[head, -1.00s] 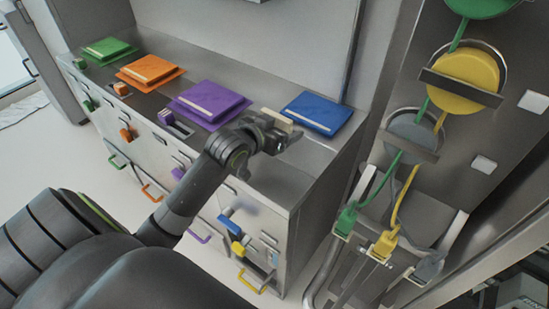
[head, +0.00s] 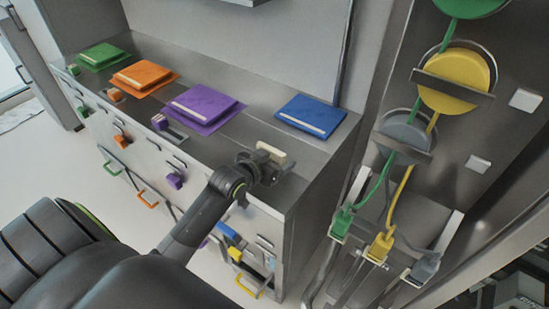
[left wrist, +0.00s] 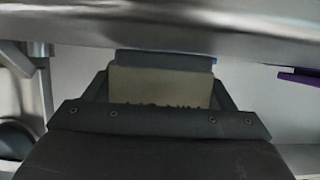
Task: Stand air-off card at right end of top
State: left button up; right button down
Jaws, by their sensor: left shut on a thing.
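The air-off card is probably the small cream piece (head: 271,151) in my left gripper (head: 273,167), near the front of the right end of the counter top (head: 290,189). My gripper is shut on the card. In the left wrist view the cream card (left wrist: 160,84) sits between the dark fingers, with a blue-grey strip along its far edge. Its lettering is not readable. I cannot tell whether the card touches the top. My right gripper is not in view.
A blue folder (head: 311,115) lies behind the gripper. Purple (head: 205,107), orange (head: 143,76) and green (head: 101,57) folders lie to the left. A panel with a yellow disc (head: 457,80) and hanging cords stands at the right. The counter between the blue folder and my gripper is clear.

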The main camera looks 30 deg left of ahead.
pick_arm(q)
jog(key=shift+f, duration=0.15)
jog(key=o, duration=1)
jog(key=shift+r, duration=0.2)
jog(key=v, duration=1.2)
jog(key=shift+f, duration=0.1)
